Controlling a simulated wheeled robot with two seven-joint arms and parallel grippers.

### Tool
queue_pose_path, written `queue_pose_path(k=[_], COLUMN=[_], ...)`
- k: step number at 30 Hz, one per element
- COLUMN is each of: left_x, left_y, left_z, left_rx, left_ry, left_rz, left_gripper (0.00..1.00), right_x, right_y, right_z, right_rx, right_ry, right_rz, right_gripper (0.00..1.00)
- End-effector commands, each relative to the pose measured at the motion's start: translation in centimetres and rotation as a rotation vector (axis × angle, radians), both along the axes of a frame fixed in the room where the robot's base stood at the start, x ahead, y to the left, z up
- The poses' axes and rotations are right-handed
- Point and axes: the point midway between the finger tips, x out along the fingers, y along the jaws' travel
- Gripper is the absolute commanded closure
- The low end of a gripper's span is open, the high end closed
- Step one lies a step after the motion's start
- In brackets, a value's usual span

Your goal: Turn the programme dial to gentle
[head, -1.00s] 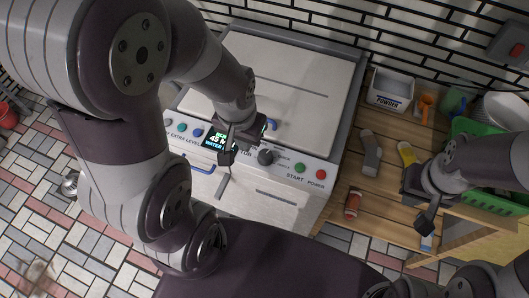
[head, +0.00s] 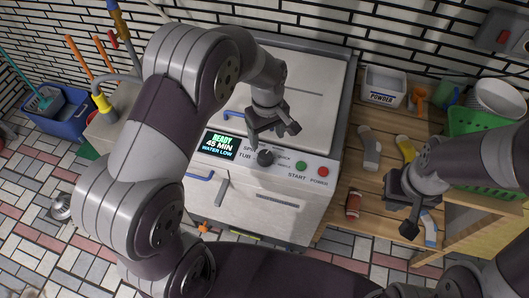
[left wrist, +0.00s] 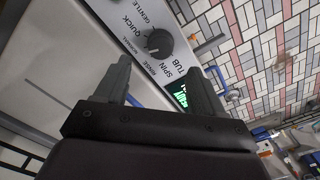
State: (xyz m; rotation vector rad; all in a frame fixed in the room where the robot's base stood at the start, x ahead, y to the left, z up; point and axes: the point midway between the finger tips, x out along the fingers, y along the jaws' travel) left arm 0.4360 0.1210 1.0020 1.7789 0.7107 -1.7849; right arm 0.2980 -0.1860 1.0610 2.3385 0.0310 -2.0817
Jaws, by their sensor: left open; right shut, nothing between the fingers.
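The programme dial (head: 265,157) is a dark round knob on the washing machine's front panel. It also shows in the left wrist view (left wrist: 158,42), with the words GENTLE, QUICK, NORMAL, RINSE, SPIN and TUB around it. A small pale mark shows on the knob; I cannot tell surely which word it points at. My left gripper (head: 277,134) is open and empty, just behind and above the dial, apart from it. In the left wrist view the dial lies beyond the open fingers (left wrist: 160,72). My right gripper (head: 409,229) is shut and empty over the wooden bench.
The display (head: 218,145) reads READY, 45 MIN, WATER LOW. Green start (head: 301,166) and red power (head: 324,172) buttons sit right of the dial. The wooden bench (head: 376,187) holds a powder box (head: 384,88), bottles and a green basket. A blue bucket (head: 69,113) stands left.

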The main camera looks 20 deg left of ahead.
Motion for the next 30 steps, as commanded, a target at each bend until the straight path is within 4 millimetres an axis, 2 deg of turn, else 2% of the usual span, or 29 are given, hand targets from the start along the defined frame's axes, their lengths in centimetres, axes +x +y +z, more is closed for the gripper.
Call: queue_pose_path(k=[3,9,14,21,22,27,30], left_x=[-0.1,-0.1,0.0,0.0,0.0,0.0,0.0], left_y=[0.1,0.1,0.1,0.1,0.1,0.1,0.1], left_z=[-3.0,-7.2,-8.6,-8.8,-8.8,-8.8,-8.8], left_rx=[0.001,0.001,0.000,0.000,0.000,0.000,0.000], left_ry=[0.005,0.001,-0.001,-0.003,-0.003,-0.003,-0.003], left_rz=[-0.001,-0.002,-0.002,-0.002,-0.002,-0.003,-0.003], left_gripper=[0.31,0.31,0.31,0.31,0.35,0.87,0.87], right_x=[0.0,0.0,0.0,0.0,0.0,0.0,0.0], right_y=[0.0,0.0,0.0,0.0,0.0,0.0,0.0], right_z=[0.7,1.2,1.3,1.2,1.2,1.2,1.2], right_rx=[0.000,0.000,0.000,0.000,0.000,0.000,0.000], right_ry=[0.000,0.000,0.000,0.000,0.000,0.000,0.000], right_rz=[0.000,0.000,0.000,0.000,0.000,0.000,0.000], right_gripper=[1.00,1.00,1.00,1.00,1.00,1.00,1.00])
